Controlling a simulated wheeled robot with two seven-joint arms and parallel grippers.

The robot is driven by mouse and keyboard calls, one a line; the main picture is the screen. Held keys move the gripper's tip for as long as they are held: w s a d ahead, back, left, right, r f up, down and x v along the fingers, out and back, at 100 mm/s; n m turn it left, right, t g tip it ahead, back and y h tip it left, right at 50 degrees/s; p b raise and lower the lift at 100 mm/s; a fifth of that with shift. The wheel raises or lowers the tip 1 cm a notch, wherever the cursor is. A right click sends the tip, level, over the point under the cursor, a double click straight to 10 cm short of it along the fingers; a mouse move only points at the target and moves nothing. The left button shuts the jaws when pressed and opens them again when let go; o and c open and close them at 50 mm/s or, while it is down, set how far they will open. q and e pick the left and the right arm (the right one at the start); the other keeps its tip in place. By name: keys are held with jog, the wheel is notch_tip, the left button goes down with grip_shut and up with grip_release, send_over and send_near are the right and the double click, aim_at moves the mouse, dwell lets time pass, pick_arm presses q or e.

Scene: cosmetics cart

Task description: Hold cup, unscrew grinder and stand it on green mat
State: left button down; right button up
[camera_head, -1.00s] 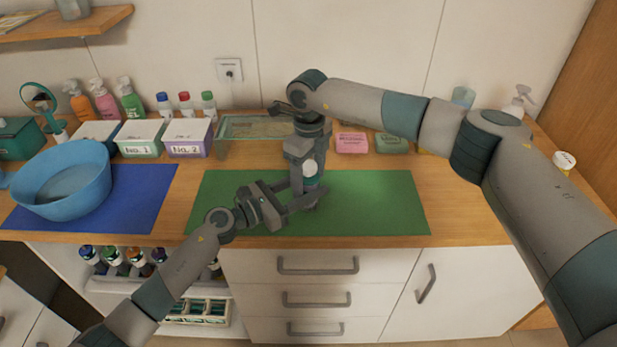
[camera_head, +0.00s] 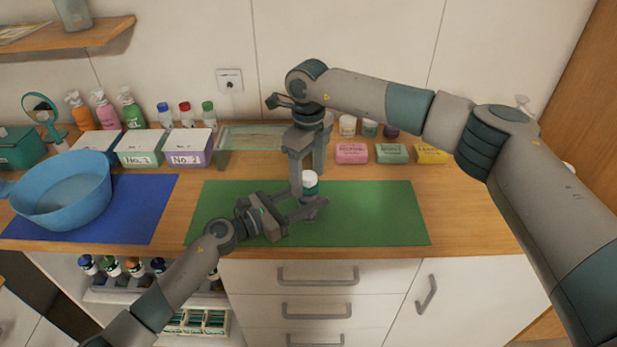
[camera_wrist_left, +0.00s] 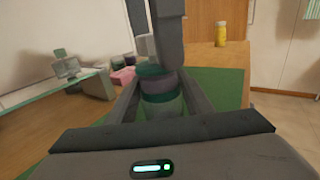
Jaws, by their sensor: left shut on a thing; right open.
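The grinder (camera_head: 310,181) stands upright over the green mat (camera_head: 370,215), with a white top and a teal band. The cup under it is largely hidden by fingers in the head view; in the left wrist view it shows as a translucent green body (camera_wrist_left: 160,103). My left gripper (camera_head: 303,209) is shut on the cup from the left, its fingers on either side of it. My right gripper (camera_head: 308,176) points down from above, open, with its fingers beside the grinder's white top. I cannot tell whether the threads are still engaged.
A blue bowl (camera_head: 62,188) stands on a blue mat (camera_head: 150,205) at left. White boxes, a glass tray (camera_head: 262,138) and soaps (camera_head: 352,153) line the back. The right half of the green mat is clear. The counter's front edge lies close.

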aim_at(309, 188)
jog(key=shift+r, duration=0.1)
jog(key=shift+c, duration=0.5)
jog(key=shift+r+m, duration=1.1)
jog(key=shift+r, duration=0.55)
jog(key=shift+f, duration=0.1)
jog(key=shift+f, duration=3.95)
jog(key=shift+c, duration=0.6)
jog(key=c, duration=1)
jog(key=o, duration=1.2)
